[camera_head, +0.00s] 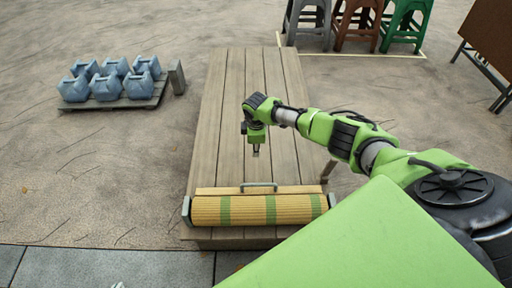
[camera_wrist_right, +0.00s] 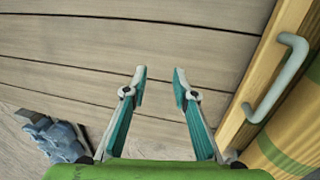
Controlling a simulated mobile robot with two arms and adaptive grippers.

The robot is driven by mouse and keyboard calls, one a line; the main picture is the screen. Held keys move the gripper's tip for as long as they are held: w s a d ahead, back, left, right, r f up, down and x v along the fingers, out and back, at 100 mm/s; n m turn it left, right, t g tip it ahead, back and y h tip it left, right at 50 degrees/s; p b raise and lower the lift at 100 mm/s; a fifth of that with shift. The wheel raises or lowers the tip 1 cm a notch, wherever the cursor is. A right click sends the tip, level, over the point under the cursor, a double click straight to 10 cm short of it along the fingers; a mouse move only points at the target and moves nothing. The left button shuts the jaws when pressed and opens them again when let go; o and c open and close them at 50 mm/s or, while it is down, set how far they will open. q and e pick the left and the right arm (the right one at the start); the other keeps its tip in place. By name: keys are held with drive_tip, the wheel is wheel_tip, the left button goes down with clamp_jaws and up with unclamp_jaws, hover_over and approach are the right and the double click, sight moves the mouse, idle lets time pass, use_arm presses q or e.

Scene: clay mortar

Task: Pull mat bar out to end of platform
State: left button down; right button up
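The rolled mat (camera_head: 245,210), straw-yellow with green bands, lies across the near end of the wooden platform (camera_head: 230,100). The light wooden mat bar (camera_head: 215,191) runs along the roll's far side and carries a grey handle (camera_head: 259,185). In the right wrist view the bar (camera_wrist_right: 262,75) and its handle (camera_wrist_right: 283,82) are at the right edge, beside the roll (camera_wrist_right: 285,140). My right gripper (camera_head: 256,154) hangs above the planks, beyond the handle and apart from it. In the right wrist view its fingers (camera_wrist_right: 160,78) are open and empty. My left gripper is not in view.
Several blue jugs (camera_head: 108,80) stand on a pallet (camera_head: 150,101) left of the platform, near a small grey post (camera_head: 177,77). Stools (camera_head: 355,22) stand beyond the far right, and a brown folding table (camera_head: 490,35) is at the right edge. The platform's planks beyond the bar are clear.

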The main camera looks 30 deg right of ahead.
drive_tip(key=shift+c, duration=0.4)
clamp_jaws()
drive_tip(key=shift+o, duration=0.4)
unclamp_jaws()
drive_tip(key=shift+r, duration=0.1)
wheel_tip(320, 180, up, 12)
drive_tip(key=s+a, duration=0.1)
drive_tip(key=s, duration=0.1)
drive_tip(key=shift+f, duration=0.2)
drive_tip(key=shift+a, duration=0.1)
